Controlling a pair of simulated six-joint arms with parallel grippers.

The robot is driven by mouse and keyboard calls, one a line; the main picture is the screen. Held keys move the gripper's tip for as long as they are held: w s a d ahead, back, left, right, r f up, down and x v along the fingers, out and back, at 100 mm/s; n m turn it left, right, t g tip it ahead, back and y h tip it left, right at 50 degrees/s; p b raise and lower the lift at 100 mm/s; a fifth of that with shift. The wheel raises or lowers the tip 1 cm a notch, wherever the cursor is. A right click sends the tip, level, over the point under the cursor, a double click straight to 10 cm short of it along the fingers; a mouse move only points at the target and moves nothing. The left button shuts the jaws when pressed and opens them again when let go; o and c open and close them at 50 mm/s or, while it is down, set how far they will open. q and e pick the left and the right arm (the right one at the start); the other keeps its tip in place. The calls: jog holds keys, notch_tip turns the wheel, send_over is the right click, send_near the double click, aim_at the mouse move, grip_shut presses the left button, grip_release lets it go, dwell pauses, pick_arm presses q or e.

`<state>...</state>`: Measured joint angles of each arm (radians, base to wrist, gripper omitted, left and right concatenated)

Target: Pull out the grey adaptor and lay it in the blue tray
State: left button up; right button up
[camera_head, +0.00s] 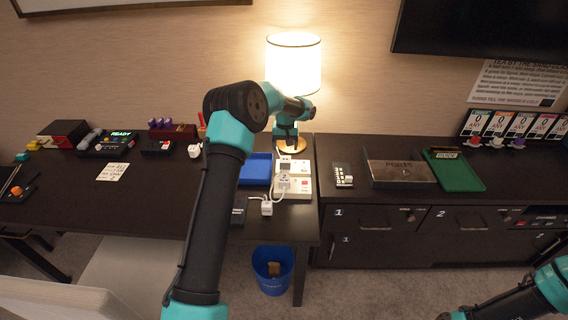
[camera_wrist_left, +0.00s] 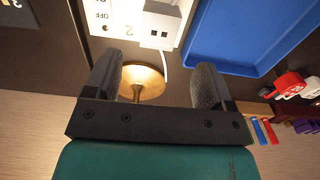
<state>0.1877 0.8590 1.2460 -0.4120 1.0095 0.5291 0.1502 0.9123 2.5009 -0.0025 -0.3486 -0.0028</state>
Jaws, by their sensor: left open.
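A pale grey adaptor block with two dark slots (camera_wrist_left: 160,32) sits on the white socket panel (camera_wrist_left: 118,14) in the left wrist view, with a white cable beside it. In the head view the white socket panel (camera_head: 300,187) stands right of the blue tray (camera_head: 256,169); the blocks on it are small and hard to tell apart. The blue tray also shows in the wrist view (camera_wrist_left: 240,40), empty where visible. My left gripper (camera_wrist_left: 155,78) is open, its fingers apart from the adaptor. In the head view it (camera_head: 287,138) is above the panel's back end, before the lamp.
A white plug with cable (camera_head: 266,207) lies at the desk's front. A blue bin (camera_head: 272,270) is on the floor. My right arm is at lower right.

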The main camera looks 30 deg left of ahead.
aim_at(285, 159)
pick_arm(q)
jog(key=shift+f, duration=0.1)
jog(key=shift+f, duration=4.45)
jog(key=c, duration=1.2)
jog(key=shift+c, duration=0.2)
jog(key=shift+r, duration=0.15)
jog(key=shift+r, duration=2.7)
jog(key=shift+r, duration=0.15)
